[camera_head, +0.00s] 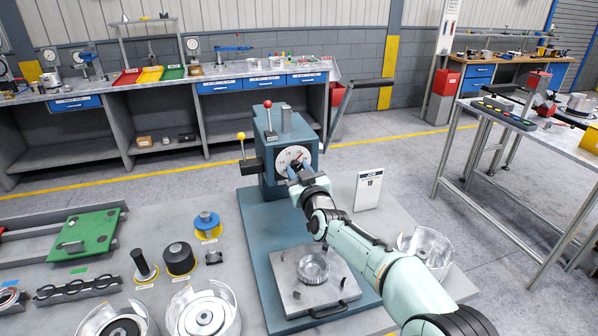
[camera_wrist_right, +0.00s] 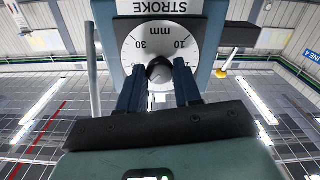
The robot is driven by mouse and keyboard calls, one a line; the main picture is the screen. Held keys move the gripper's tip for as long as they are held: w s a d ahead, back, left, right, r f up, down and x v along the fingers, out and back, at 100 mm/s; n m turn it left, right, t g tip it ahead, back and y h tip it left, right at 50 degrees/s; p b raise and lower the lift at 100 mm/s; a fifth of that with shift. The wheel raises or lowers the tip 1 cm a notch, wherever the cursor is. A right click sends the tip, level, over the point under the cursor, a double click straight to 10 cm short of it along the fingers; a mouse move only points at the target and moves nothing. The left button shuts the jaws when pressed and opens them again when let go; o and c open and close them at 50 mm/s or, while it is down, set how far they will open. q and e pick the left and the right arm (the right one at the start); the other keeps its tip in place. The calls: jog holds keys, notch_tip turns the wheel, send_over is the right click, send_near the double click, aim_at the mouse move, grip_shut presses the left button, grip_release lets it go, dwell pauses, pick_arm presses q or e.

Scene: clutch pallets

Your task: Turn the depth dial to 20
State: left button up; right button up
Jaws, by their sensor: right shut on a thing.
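The dial is a white round face (camera_head: 291,155) with dark marks on the front of a blue-grey press (camera_head: 268,128). In the right wrist view the dial face (camera_wrist_right: 133,62) appears upside down, with numbers including 30, "mm", and a STROKE label (camera_wrist_right: 160,7). A dark round knob (camera_wrist_right: 159,70) sits at its centre. My right gripper (camera_wrist_right: 160,80) has its two fingers on either side of the knob, shut on it. In the head view the right gripper (camera_head: 301,174) covers the dial's lower part. The pointer's exact reading is unclear. My left gripper is out of view.
A JOB card (camera_head: 368,190) stands right of the press; its number is small. The press has a red-knobbed lever (camera_head: 267,104) and a yellow-knobbed lever (camera_head: 241,136). A round metal part in a fixture (camera_head: 312,268) lies below my arm. A green plate (camera_head: 85,235) lies at left.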

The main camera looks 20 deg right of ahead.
jog(key=n, duration=0.4)
jog(key=shift+n, duration=0.3)
jog(key=shift+n+b, duration=0.35)
jog(key=shift+n, duration=1.55)
jog(key=shift+r, duration=0.1)
jog(key=o, duration=1)
jog(key=shift+o, duration=0.2)
